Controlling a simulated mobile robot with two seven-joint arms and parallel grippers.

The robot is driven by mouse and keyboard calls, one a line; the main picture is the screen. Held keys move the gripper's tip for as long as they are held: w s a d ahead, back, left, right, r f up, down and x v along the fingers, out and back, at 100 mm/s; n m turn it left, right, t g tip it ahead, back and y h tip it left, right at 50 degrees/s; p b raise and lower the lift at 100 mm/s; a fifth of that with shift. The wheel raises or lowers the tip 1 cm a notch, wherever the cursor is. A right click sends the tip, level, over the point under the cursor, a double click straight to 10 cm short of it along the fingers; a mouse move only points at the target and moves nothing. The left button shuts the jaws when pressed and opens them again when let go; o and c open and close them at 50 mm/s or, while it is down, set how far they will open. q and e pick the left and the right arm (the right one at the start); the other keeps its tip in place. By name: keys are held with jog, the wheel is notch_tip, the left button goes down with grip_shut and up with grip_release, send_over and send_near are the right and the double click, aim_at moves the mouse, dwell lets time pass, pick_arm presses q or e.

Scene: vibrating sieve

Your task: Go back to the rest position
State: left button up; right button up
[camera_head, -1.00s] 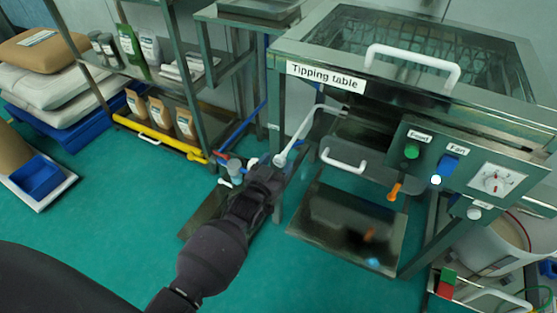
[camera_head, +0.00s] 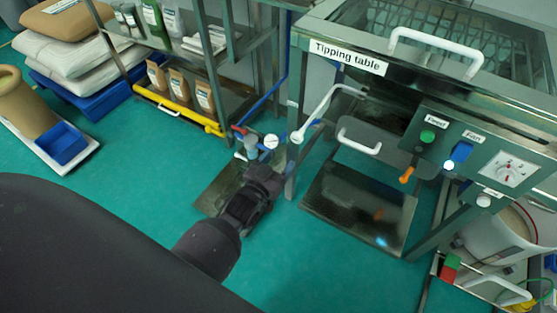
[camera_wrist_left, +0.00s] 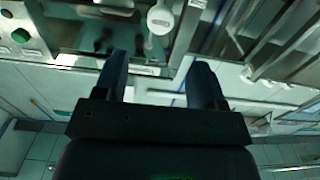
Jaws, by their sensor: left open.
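My left gripper (camera_head: 262,178) is in the middle of the head view, in front of the tipping table's left leg and above the green floor. In the left wrist view its two dark fingers (camera_wrist_left: 158,75) stand apart with nothing between them. The tipping table (camera_head: 345,56) is a steel machine with a glass top at the right of the head view. A white-ended lever (camera_head: 318,112) on its left side is apart from the gripper. A round white knob (camera_wrist_left: 160,20) shows beyond the fingers in the wrist view. My right gripper is not in view.
A shelf rack (camera_head: 215,75) with bags and bottles stands at the back left. A blue bin (camera_head: 60,142) sits on a white platform at the left. A white bucket (camera_head: 495,240) stands at the right.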

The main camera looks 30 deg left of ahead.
pick_arm(q)
jog(key=s+a+r+g+p, duration=0.1)
jog(key=s+r+g+p, duration=0.1)
jog(key=s, duration=0.7)
jog(key=s+a+r+g+p, duration=0.1)
jog(key=s+p, duration=0.3)
jog(key=s, duration=0.6)
jog(key=s+a+r+g+p, duration=0.1)
jog(key=s+r+g+p, duration=0.3)
jog(key=s, duration=0.6)
jog(key=shift+a+m+y, duration=0.15)
jog(key=shift+m+y, duration=0.15)
jog(key=shift+m, duration=0.1)
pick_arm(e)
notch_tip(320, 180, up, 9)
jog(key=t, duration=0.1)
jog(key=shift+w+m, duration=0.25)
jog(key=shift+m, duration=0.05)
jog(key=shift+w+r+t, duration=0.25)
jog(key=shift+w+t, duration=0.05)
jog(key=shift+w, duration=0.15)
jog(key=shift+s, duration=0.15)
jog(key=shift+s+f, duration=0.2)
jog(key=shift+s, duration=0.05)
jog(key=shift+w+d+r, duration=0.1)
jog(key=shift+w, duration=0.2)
